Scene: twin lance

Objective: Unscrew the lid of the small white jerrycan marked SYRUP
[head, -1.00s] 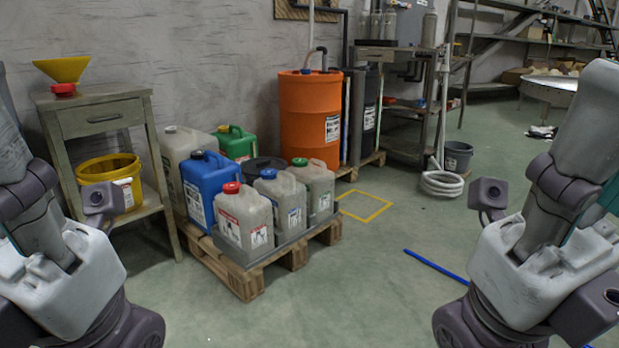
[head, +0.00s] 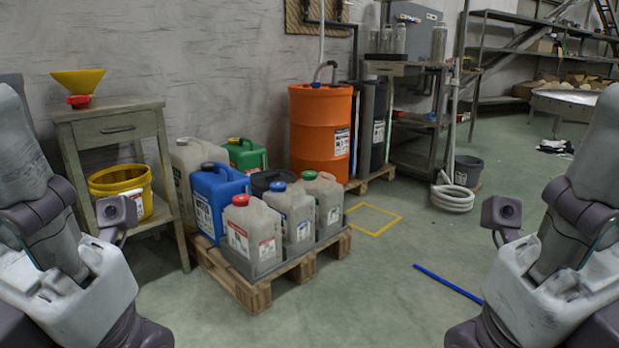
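Three small whitish jerrycans stand upright in a grey tray at the front of a wooden pallet. One has a red lid (head: 240,200), one a blue lid (head: 279,187), one a green lid (head: 309,175). Their bodies are the red-lidded can (head: 240,228), the blue-lidded can (head: 288,210) and the green-lidded can (head: 325,195). Each has a label, too small to read, so I cannot tell which is marked SYRUP. Both my arms show at the lower left and right edges, well apart from the cans. Neither gripper's fingers are in view.
The pallet (head: 252,292) also carries a blue jerrycan (head: 215,200), a green one (head: 246,156) and a larger whitish one (head: 186,160). A side table (head: 110,125) stands left, an orange drum (head: 318,125) behind. A blue rod (head: 448,284) lies on open floor at right.

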